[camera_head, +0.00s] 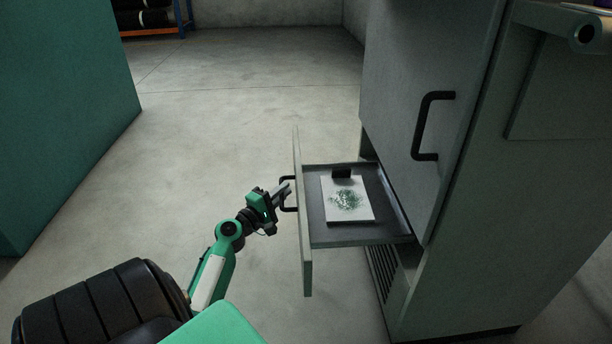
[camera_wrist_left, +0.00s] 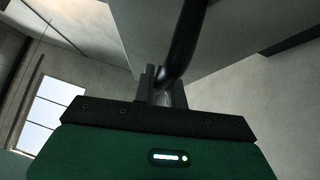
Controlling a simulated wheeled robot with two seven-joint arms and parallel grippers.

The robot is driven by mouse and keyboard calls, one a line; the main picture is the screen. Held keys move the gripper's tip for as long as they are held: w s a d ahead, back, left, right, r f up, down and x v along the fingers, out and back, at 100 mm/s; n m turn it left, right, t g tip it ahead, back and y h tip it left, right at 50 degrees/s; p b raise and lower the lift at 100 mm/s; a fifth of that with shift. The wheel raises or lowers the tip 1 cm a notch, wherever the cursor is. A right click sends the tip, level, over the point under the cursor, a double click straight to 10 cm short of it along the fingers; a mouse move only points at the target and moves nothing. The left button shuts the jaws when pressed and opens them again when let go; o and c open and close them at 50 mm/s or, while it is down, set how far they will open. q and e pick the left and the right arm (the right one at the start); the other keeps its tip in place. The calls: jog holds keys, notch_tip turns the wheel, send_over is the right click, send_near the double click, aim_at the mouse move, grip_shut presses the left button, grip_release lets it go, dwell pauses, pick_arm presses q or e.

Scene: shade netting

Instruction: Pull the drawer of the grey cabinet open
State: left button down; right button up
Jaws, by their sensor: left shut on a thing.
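The grey cabinet (camera_head: 440,200) stands at the right in the head view. Its drawer (camera_head: 355,237) is pulled out to the left, with the inside showing. The drawer's front panel (camera_head: 302,215) is seen nearly edge-on. My left gripper (camera_head: 284,190) is at the outer side of this panel, shut on the black drawer handle (camera_head: 289,208). In the left wrist view the dark handle bar (camera_wrist_left: 183,42) runs down between the fingers (camera_wrist_left: 160,85). My right gripper is in neither view.
In the drawer lie a white board (camera_head: 355,212) with green specks and a small black block (camera_head: 342,173). A door with a black handle (camera_head: 420,125) is above the drawer. A green block-like unit (camera_head: 60,110) stands at the left. The floor between is clear.

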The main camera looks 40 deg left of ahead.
pick_arm(q)
jog(key=shift+s+a+b, duration=0.45)
jog(key=shift+s+a, duration=1)
jog(key=shift+s, duration=0.2)
jog(key=c, duration=1.5)
grip_release()
jog(key=shift+o, duration=0.2)
